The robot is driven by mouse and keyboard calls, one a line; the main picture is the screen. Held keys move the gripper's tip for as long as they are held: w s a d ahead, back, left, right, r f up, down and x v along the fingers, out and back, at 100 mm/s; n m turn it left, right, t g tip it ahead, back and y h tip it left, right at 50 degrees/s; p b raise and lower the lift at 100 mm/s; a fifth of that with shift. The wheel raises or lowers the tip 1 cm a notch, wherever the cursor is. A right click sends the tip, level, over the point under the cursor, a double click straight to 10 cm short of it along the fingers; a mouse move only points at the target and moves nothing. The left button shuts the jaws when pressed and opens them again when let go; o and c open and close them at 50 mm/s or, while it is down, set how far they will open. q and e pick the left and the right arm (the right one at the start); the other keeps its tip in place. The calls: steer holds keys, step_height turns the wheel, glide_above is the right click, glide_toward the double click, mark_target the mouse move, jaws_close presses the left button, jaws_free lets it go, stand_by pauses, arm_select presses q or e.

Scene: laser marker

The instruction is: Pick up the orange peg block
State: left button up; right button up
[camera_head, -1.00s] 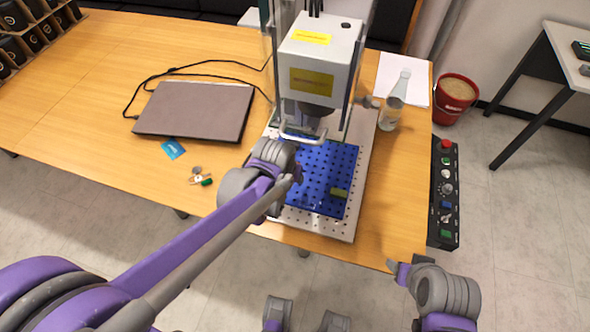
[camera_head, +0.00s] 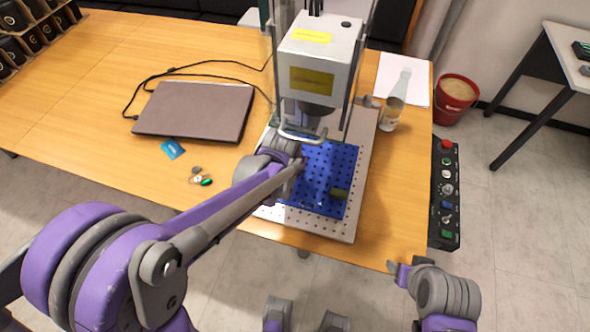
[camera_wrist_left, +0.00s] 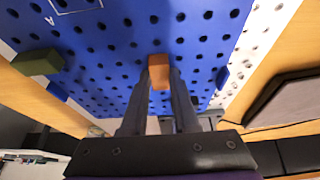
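The orange peg block (camera_wrist_left: 159,72) shows in the left wrist view over the blue perforated plate (camera_wrist_left: 110,45). My left gripper (camera_wrist_left: 162,82) has its two fingertips at the block's sides, with the block filling the space between them. Whether the fingers press on it I cannot tell, nor whether it touches the plate. In the head view my left gripper (camera_head: 300,163) is low over the left part of the blue plate (camera_head: 335,165), and the orange block is hidden by the arm. My right gripper (camera_head: 398,268) is off the table's front edge, apart from the blocks.
An olive-green block (camera_head: 340,194) sits on the plate's right side. A blue block (camera_wrist_left: 222,77) shows in the wrist view. The laser marker head (camera_head: 318,62) and its front bar (camera_head: 300,138) are just behind my left gripper. A closed laptop (camera_head: 195,110) and bottle (camera_head: 390,115) flank the marker.

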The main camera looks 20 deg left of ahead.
arm_select(q)
jaws_close()
steer(key=shift+r, duration=0.1)
steer(key=shift+r, duration=0.6)
steer(key=s, duration=1.2)
steer(key=s+p, duration=0.1)
steer(key=s, duration=0.5)
steer(key=shift+a, duration=0.3)
